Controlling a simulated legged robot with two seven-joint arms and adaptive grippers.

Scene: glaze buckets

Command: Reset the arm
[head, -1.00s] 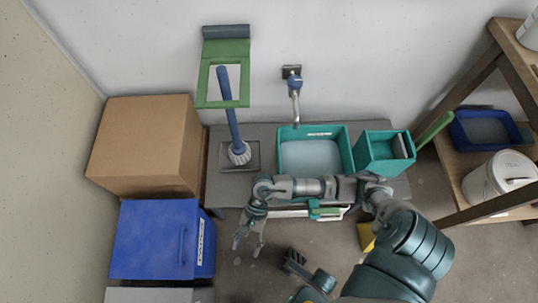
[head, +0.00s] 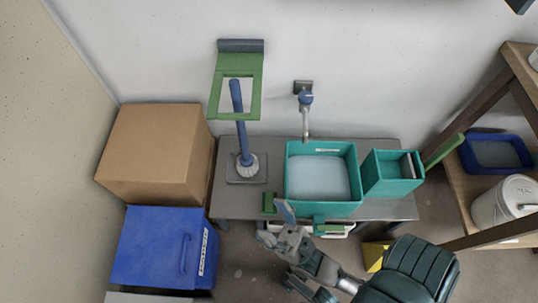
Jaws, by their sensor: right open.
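My right arm comes in from the lower right, over the floor in front of the grey table (head: 390,207). My right gripper (head: 276,224) is at the table's front edge, in front of the teal basin (head: 350,192). Its fingers are apart, point up and to the left, and show nothing between them. From this view I cannot tell whether the gripper touches the green-handled piece below the basin. My left gripper cannot be made out.
A blue-handled brush (head: 241,125) stands by a green frame (head: 252,92) at the table's left. A teal bin (head: 375,180) stands right of the basin. A cardboard box (head: 150,150) and blue box (head: 145,245) are left; a shelf with a white bucket (head: 490,212) is right.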

